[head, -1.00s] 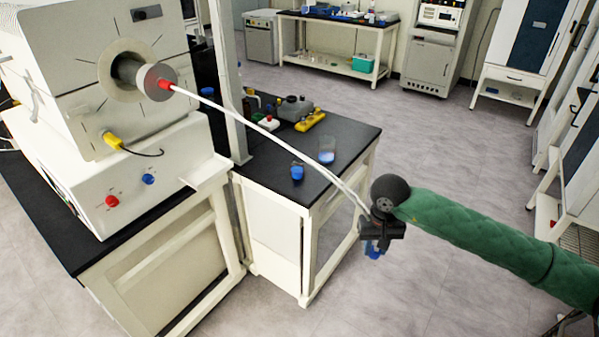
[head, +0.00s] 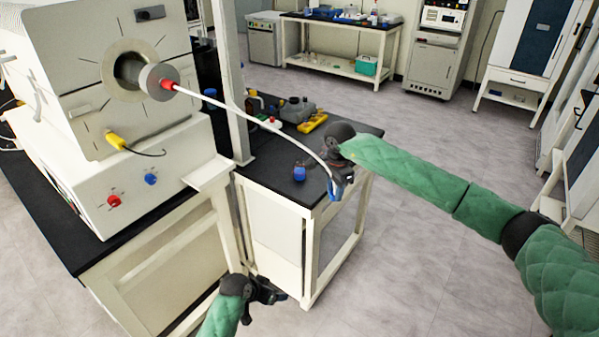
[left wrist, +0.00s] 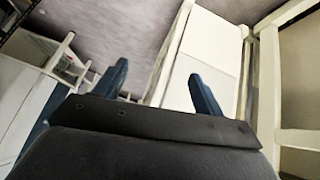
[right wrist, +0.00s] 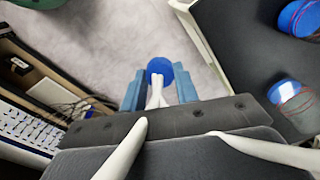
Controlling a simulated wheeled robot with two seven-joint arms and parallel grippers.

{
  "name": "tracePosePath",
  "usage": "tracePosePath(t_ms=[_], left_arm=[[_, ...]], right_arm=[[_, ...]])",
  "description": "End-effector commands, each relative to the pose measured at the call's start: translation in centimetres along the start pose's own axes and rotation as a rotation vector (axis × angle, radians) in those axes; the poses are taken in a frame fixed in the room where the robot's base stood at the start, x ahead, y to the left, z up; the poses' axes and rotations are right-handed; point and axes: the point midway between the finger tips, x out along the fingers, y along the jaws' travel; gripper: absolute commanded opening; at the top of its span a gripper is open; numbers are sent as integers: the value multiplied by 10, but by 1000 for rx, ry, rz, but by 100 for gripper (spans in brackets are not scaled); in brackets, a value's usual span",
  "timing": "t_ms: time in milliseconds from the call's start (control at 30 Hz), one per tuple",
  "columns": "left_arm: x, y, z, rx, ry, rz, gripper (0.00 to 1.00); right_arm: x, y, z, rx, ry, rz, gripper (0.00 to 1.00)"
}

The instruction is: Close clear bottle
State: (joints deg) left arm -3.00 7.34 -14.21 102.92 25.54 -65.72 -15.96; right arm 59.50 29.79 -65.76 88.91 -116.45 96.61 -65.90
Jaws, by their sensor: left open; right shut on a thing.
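My right gripper (head: 338,190) is shut on a blue cap (right wrist: 160,68) with white tubing. In the right wrist view the cap sits between the fingertips (right wrist: 158,90). In the head view the gripper is at the right front edge of the black bench. A clear bottle (right wrist: 298,108) with a blue part stands on the bench to the right in the right wrist view. My right gripper and arm seem to hide it in the head view. My left gripper (head: 272,293) is open and empty, low in front of the bench; its fingers (left wrist: 162,88) show apart in the left wrist view.
A small blue item (head: 299,174) stands on the bench. The white tube (head: 262,119) runs from the furnace flange (head: 158,78) to my right gripper. A yellow holder (head: 312,123) and small bottles stand further back.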

Motion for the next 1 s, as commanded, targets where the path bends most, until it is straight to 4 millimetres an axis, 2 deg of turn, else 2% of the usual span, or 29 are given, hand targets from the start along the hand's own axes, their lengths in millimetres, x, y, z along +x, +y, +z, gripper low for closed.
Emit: tracePosePath(t_ms=[33, 267, 600, 800, 1000], left_arm=[[1, -8, -24, 21, 30, 7, 70], [-2, -33, -123, 104, 160, 46, 70], [-31, -67, -268, 217, 348, 82, 70], [-52, -81, -330, 262, 434, 95, 70], [-69, -91, -373, 292, 497, 102, 70]], right_arm=[[-5, -16, 2, 62, 1, -1, 9], [-28, -75, 5, 372, 1, -2, 9], [-70, -152, 12, 838, 0, -3, 9], [-90, -182, 14, 1072, 0, -1, 9], [-105, -202, 16, 1249, -1, -1, 9]])
